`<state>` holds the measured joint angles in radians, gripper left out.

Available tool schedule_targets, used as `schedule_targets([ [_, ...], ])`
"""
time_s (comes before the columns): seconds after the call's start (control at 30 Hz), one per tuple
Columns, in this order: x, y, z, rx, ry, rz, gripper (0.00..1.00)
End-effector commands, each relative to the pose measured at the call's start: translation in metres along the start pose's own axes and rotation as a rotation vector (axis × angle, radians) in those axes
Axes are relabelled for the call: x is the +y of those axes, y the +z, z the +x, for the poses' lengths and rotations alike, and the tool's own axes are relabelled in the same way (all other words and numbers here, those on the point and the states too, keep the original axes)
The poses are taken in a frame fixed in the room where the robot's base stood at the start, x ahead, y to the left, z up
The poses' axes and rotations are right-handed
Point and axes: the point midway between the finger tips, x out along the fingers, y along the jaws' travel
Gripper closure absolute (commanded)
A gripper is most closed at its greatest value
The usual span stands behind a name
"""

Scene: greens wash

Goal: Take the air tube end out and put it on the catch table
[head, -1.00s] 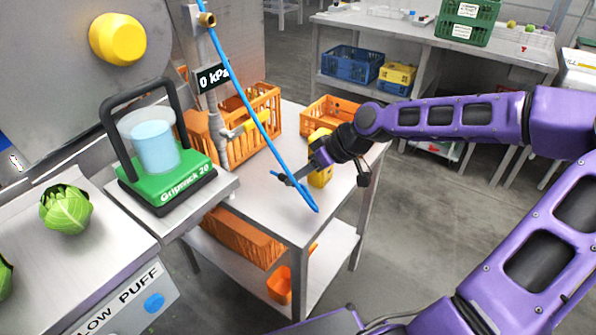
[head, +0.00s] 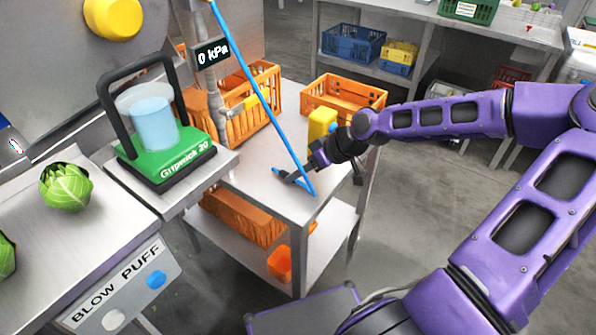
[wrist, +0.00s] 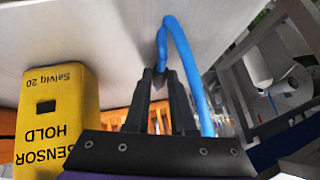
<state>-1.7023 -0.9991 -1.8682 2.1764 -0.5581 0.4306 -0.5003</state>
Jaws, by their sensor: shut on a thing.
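The blue air tube (head: 262,95) runs down from the post at the back to a low bend over the steel table (head: 262,152). It also shows in the wrist view (wrist: 198,85), looping over at the top. My gripper (head: 287,176) is shut on the tube's end (head: 276,170), low over the front part of the table top. In the wrist view the end (wrist: 161,50) goes in between my fingertips (wrist: 160,76). I cannot tell whether the end touches the table.
A yellow box (head: 322,122), marked SENSOR HOLD (wrist: 50,125) in the wrist view, stands on the table close to my gripper. Orange crates (head: 343,92) stand farther back. A green-based unit (head: 165,153) is at left. The table's front area is clear.

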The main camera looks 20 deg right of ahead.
Motion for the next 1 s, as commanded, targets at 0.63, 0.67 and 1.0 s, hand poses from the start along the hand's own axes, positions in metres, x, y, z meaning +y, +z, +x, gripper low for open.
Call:
schedule_targets([
  [0.63, 0.001, 0.0, -0.009, 0.001, 0.002, 0.002, 0.42],
  [0.67, 0.001, 0.0, -0.013, 0.001, 0.002, 0.003, 0.42],
  [1.0, 0.001, -0.001, -0.087, 0.004, 0.005, 0.004, 0.42],
])
